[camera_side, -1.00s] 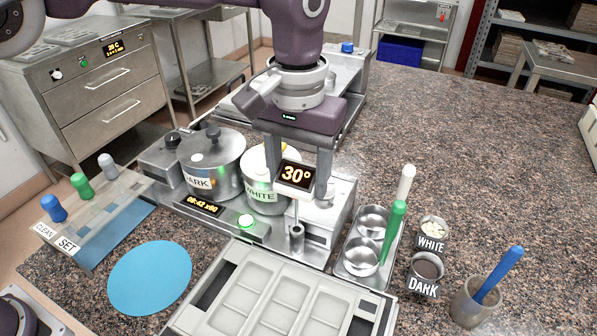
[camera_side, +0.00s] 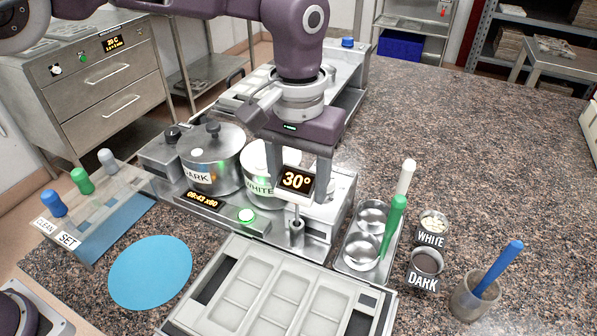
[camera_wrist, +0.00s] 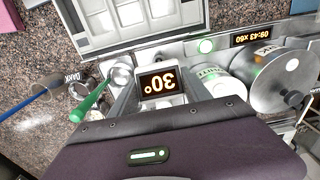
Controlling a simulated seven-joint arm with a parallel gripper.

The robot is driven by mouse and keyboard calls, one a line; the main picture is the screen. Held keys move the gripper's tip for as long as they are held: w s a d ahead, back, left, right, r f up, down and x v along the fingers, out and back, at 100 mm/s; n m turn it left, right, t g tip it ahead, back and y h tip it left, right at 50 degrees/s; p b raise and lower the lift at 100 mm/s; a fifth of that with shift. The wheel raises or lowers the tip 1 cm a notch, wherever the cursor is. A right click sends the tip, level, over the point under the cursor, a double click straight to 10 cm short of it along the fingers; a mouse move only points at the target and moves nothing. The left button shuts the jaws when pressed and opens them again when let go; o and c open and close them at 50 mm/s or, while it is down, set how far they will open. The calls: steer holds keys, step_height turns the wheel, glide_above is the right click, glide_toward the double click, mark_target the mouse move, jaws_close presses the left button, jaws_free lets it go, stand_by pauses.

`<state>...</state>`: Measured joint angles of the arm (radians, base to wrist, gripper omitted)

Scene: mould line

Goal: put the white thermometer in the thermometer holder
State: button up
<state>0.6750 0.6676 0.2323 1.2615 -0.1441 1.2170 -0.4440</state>
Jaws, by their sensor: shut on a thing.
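The white thermometer (camera_side: 296,181) is a small white box with a dark display reading 30° and a thin stem pointing down. My gripper (camera_side: 299,189) is shut on its head, one finger on each side. In the wrist view the thermometer (camera_wrist: 162,84) shows between the fingers of my gripper (camera_wrist: 160,92). The thermometer holder (camera_side: 297,233) is a small metal tube at the front of the steel unit, directly below the head. The stem runs down to the tube's mouth; I cannot tell how far its tip is inside.
The WHITE pot (camera_side: 258,188) and DARK pot (camera_side: 211,160) stand close behind and left. The grey mould (camera_side: 283,262) lies in front. Metal cups (camera_side: 361,250) with a green-handled tool (camera_side: 393,222) and a white one (camera_side: 405,178) stand right. A blue disc (camera_side: 150,274) lies left.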

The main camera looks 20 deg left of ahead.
steer(key=shift+f, duration=2.8)
steer(key=o, duration=2)
steer(key=shift+r, duration=3.55)
